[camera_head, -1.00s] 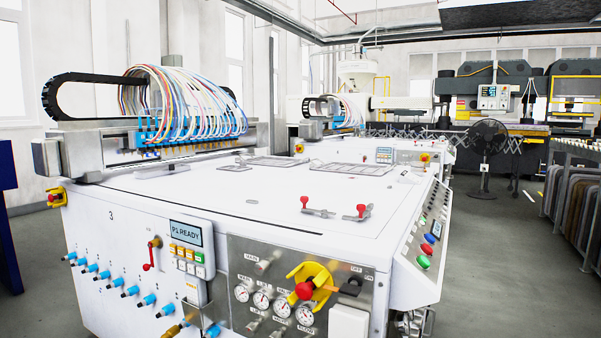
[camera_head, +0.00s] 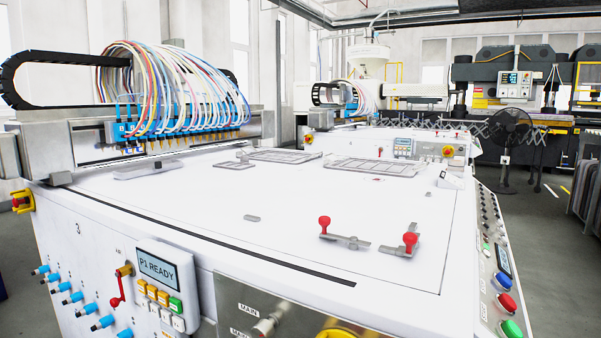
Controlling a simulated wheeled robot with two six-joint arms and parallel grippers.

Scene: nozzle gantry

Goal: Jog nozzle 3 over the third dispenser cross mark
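The nozzle gantry (camera_head: 90,145) spans the far left of the white machine table (camera_head: 190,215). Its row of blue-topped nozzles with gold tips (camera_head: 185,142) hangs over the table under a bundle of coloured tubes (camera_head: 175,85). I cannot tell which nozzle is number 3. No cross mark can be made out at this distance. A control pendant (camera_head: 160,285) on the machine's front side reads "P1 READY". It has orange, green and white buttons below the screen. Neither of my grippers is in view.
Two red-knobbed clamps (camera_head: 345,238) stand on the table's right part. Flat grey plates (camera_head: 375,167) lie towards the back. A red-handled crank (camera_head: 118,285) is left of the pendant. A side panel (camera_head: 503,280) has red and green buttons.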

